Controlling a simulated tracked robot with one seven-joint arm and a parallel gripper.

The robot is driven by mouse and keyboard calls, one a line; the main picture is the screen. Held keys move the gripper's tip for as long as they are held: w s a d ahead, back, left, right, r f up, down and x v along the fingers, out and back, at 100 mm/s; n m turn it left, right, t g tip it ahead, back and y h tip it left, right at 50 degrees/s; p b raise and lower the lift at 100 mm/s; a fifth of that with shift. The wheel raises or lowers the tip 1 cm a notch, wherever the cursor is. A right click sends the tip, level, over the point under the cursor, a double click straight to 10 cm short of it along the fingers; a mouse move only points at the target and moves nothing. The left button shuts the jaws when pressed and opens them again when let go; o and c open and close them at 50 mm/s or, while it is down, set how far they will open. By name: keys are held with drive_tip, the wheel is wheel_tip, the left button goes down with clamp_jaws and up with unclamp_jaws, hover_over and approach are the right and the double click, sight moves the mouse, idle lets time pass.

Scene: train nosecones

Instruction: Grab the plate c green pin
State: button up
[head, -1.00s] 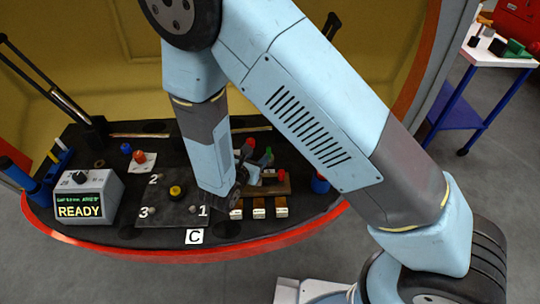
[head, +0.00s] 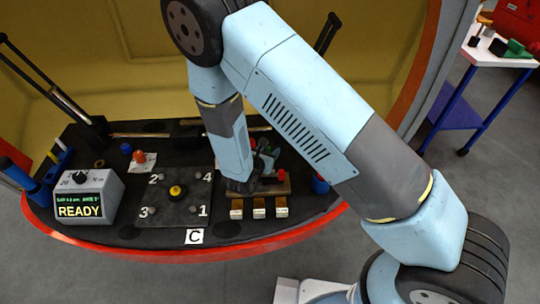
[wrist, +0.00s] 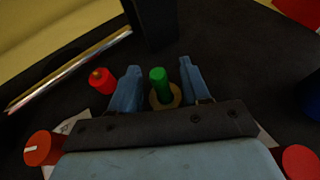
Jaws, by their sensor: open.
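The green pin (wrist: 158,82) stands upright in a tan ring in the wrist view, between the two blue fingers of my gripper (wrist: 157,78). My gripper is open, with a gap visible on both sides of the pin. In the head view the green pin is small and partly hidden near my gripper's blue fingers (head: 262,164). Plate C (head: 157,194) is a dark square plate with corners numbered 1 to 4, a yellow knob (head: 177,191) in the middle and a white C label (head: 194,237) in front. My gripper is to the right of this plate.
A red pin (wrist: 102,81) stands just left of my fingers, and a dark upright block (wrist: 152,22) stands beyond the green pin. A brown rack (head: 268,188) with white-fronted blocks lies in front of my gripper. A READY display box (head: 88,196) stands at left.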

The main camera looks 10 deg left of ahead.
clamp_jaws()
idle(0.4)
drive_tip(key=shift+r, duration=0.1)
